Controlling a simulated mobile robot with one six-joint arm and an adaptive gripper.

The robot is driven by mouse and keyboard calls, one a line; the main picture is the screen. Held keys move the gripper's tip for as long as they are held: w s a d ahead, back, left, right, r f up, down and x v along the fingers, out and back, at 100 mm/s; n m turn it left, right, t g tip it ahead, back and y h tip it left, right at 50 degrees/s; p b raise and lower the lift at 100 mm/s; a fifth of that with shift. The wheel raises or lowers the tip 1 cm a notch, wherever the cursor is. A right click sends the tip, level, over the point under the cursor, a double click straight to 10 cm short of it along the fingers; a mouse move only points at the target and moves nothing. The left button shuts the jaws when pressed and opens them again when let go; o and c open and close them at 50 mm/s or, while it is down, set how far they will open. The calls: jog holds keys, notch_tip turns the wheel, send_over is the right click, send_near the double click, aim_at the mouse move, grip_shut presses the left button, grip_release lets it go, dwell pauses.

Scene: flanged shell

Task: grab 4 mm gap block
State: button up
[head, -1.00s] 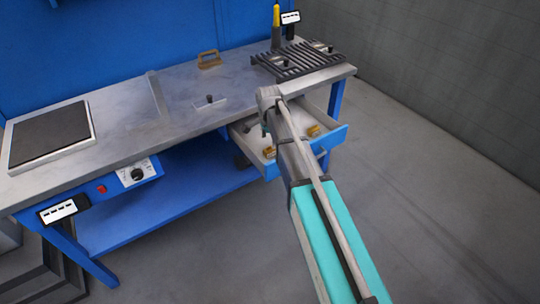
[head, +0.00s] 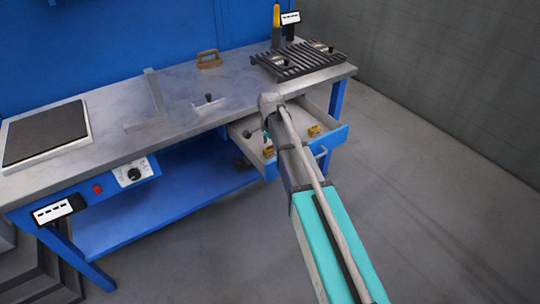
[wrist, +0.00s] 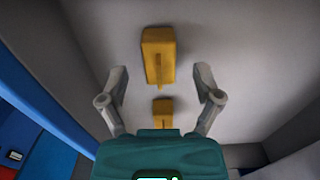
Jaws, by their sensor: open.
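Two yellow blocks lie in the open drawer (head: 239,134) under the bench. In the wrist view the larger-looking block (wrist: 158,48) is ahead, just beyond and between the fingertips. The other block (wrist: 162,111) is nearer the palm and partly hidden by it. In the head view yellow blocks show at the drawer's right (head: 314,130) and front (head: 268,152). No size marking can be read, so I cannot tell which is the 4 mm one. My gripper (wrist: 160,76) is open and empty, its fingers spread either side of the blocks. My arm hides part of the drawer.
The bench top (head: 190,85) overhangs the drawer. A blue drawer wall (wrist: 35,75) runs along the left of the wrist view. A black slotted rack (head: 295,60), a brown handle-shaped piece (head: 209,59) and a dark pad (head: 46,132) are on the bench.

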jog(key=shift+f+b, duration=0.9)
jog(key=shift+f, duration=0.35)
grip_shut()
